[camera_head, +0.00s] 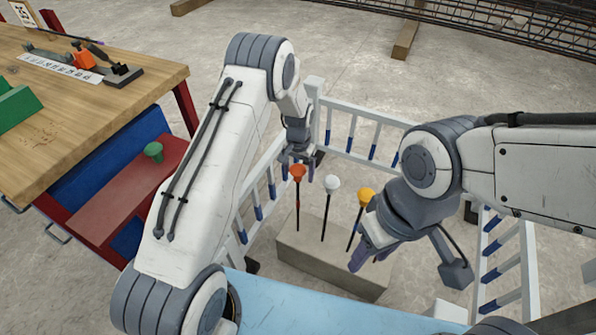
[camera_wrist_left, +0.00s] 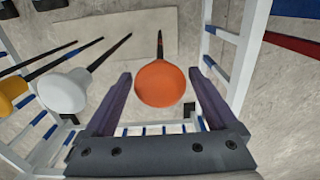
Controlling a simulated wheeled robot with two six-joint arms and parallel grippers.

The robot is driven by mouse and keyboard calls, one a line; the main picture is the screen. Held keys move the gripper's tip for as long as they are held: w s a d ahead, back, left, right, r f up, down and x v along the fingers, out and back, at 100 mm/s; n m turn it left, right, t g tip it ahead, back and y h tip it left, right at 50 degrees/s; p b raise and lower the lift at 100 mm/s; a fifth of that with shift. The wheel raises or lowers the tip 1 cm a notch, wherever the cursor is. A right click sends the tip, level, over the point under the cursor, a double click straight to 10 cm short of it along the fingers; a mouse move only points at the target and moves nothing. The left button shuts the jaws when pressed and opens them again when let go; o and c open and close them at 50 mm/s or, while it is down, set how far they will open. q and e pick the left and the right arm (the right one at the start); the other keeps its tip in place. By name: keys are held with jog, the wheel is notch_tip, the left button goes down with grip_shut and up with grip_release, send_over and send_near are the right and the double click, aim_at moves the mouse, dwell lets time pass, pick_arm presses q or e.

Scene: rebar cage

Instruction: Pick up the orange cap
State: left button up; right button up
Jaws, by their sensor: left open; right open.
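The orange cap (camera_head: 298,171) sits on top of a thin dark rod standing in a concrete block (camera_head: 315,262). In the left wrist view the orange cap (camera_wrist_left: 160,84) lies between the two purple fingers of my left gripper (camera_wrist_left: 158,95), with a gap on each side. My left gripper (camera_head: 297,162) is open at the cap in the head view, its fingers partly overlapping it. My right gripper (camera_head: 365,250) is open near the yellow cap and holds nothing that I can see.
A white cap (camera_head: 332,183) and a yellow cap (camera_head: 366,194) stand on neighbouring rods. White railings (camera_head: 365,113) with blue bands surround the block. A wooden workbench (camera_head: 95,110) stands at the left, with a green cap (camera_head: 154,150) on a red shelf.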

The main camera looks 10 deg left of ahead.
pick_arm(q)
jog(key=c, duration=1.3)
jog(key=shift+o, duration=0.2)
jog(key=shift+r, duration=0.2)
